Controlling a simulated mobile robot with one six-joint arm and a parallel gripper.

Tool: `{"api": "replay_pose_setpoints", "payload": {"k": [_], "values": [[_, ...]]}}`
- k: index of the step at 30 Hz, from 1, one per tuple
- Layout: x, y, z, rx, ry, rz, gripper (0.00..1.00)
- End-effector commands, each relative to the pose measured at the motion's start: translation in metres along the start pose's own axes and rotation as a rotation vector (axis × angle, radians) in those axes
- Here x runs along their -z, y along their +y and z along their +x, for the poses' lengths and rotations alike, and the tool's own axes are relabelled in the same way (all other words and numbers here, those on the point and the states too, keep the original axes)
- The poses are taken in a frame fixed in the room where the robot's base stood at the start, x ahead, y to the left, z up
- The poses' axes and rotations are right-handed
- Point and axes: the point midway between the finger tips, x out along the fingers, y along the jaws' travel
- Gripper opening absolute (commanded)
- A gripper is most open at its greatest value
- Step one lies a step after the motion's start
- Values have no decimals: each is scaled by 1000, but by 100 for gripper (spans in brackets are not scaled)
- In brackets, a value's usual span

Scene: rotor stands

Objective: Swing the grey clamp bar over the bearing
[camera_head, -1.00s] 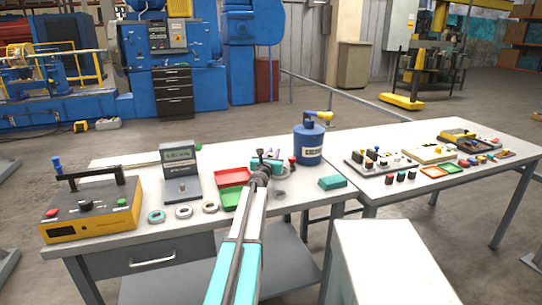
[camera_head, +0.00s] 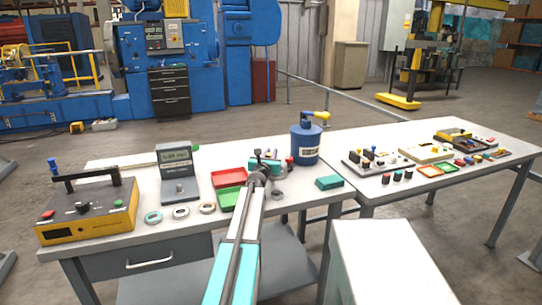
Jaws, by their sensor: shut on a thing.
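My gripper (camera_head: 262,163) is at the far end of my arm, above the table beside the red and green trays. It is shut on a small part there, which I take to be the grey clamp bar. The arm and jaws hide most of this part, so its exact angle is not clear. A grey round piece (camera_head: 277,195) shows just right of my wrist, low on the table. I cannot tell whether it is the bearing or part of its stand. Several loose rings (camera_head: 180,212) lie on the table to the left, apart from my gripper.
A red tray (camera_head: 228,177) and green tray (camera_head: 229,200) lie left of my gripper. A blue canister (camera_head: 305,145) stands behind right, a teal block (camera_head: 329,183) to the right. A grey display unit (camera_head: 178,173) and yellow-fronted box (camera_head: 87,222) stand left.

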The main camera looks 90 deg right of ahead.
Motion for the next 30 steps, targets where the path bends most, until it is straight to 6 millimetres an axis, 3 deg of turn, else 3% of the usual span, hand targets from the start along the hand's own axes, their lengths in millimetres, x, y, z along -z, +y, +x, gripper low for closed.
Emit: {"api": "replay_pose_setpoints", "payload": {"k": [11, 12, 15, 30], "values": [[-4, 3, 1, -5, -3, 0, 0], [-4, 3, 1, -5, -4, 0, 18], [-4, 3, 1, -5, -3, 0, 35], [-1, 3, -5, -4, -1, 0, 36]]}}
